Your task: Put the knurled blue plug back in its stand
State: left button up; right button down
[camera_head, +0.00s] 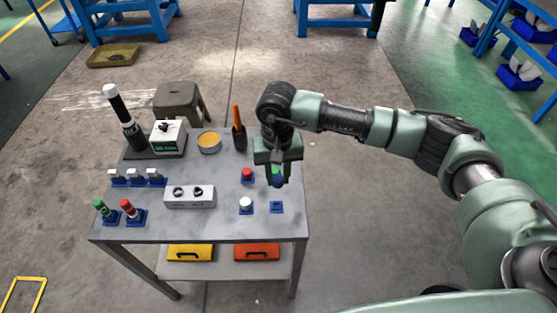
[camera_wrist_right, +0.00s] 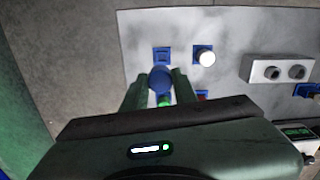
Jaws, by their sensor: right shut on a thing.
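The blue plug (camera_head: 278,182) is held between the fingers of my right gripper (camera_head: 277,178), upright as far as I can tell. In the right wrist view the round blue plug (camera_wrist_right: 160,79) sits between the two fingertips (camera_wrist_right: 160,84). An empty blue square stand (camera_head: 277,207) is on the table near its right front edge. The same stand (camera_wrist_right: 162,55) shows just beyond the plug in the wrist view. The plug is apart from it, and its knurling is too small to make out. My left gripper is out of view.
A white plug (camera_head: 246,203) stands left of the empty stand, a red one (camera_head: 247,174) behind that. A green top (camera_wrist_right: 165,102) shows close to my right fingers. A grey switch box (camera_head: 190,196) is farther left. Bare tabletop (camera_head: 250,228) lies in front.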

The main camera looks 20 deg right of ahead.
aim_at(276, 186)
jog(key=f+p, duration=0.1)
jog(key=f+m+p, duration=0.1)
jog(key=p, duration=0.1)
jog(key=shift+w+a+f, duration=0.15)
jog(key=shift+a+f, duration=0.2)
jog(key=shift+a, duration=0.05)
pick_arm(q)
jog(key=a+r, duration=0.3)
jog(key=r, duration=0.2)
pick_arm(e)
jog(key=shift+d+f, duration=0.1)
jog(key=shift+f, duration=0.15)
jog(key=shift+d+f, duration=0.15)
jog(key=shift+f, duration=0.05)
jog(key=shift+w, duration=0.15)
jog(key=shift+f+b, duration=0.15)
jog(key=shift+b, duration=0.3)
jog(key=shift+f+b, duration=0.35)
pick_arm(q)
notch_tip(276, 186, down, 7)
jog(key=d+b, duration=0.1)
jog(key=b, duration=0.4)
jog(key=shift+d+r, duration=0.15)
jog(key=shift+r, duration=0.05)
pick_arm(e)
notch_tip(276, 186, down, 5)
jog(key=shift+r, duration=0.1)
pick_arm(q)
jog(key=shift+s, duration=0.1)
